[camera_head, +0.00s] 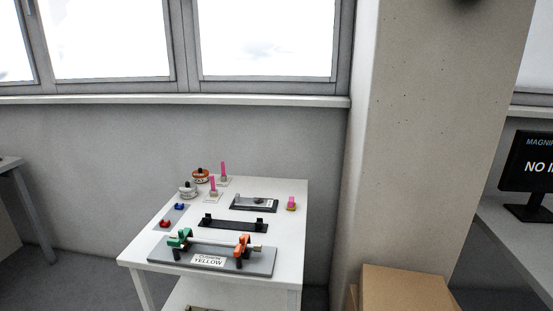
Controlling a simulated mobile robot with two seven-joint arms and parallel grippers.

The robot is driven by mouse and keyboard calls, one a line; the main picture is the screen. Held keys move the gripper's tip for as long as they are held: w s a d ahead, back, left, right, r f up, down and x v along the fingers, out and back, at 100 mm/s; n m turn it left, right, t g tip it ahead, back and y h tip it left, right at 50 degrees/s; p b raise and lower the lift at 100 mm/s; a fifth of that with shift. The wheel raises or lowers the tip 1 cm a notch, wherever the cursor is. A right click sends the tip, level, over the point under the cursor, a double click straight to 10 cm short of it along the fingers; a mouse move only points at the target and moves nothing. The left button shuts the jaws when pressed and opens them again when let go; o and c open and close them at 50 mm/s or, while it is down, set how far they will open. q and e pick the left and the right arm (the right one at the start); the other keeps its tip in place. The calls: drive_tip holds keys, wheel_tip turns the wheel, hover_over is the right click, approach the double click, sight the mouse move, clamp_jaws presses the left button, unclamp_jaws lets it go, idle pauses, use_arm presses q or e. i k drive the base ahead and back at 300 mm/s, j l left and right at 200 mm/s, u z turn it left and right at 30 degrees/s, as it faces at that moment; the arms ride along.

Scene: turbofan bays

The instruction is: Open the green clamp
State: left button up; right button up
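The green clamp (181,238) stands at the left end of a grey board on the front of a white table. It is small in view, and I cannot tell whether it is open or shut. An orange clamp (242,246) stands at the right end of the same grey board (223,256). Neither of my grippers shows in the head view.
The white table (284,215) also holds a black bracket (234,225), a dark plate (254,203), pink-topped parts and red and blue pieces. A cardboard box (405,290) and pillar (425,150) stand to the right. A monitor (528,170) is far right.

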sight(182, 234)
drive_tip(key=i+j, duration=0.2)
drive_tip(key=j, duration=0.2)
drive_tip(key=i+j, duration=0.15)
drive_tip(key=j, duration=0.2)
drive_tip(key=i+j, duration=0.2)
drive_tip(key=j, duration=0.2)
drive_tip(key=i+j, duration=0.15)
drive_tip(key=j, duration=0.2)
drive_tip(key=i+j+z, duration=0.1)
drive_tip(key=j, duration=0.3)
drive_tip(key=i, duration=0.1)
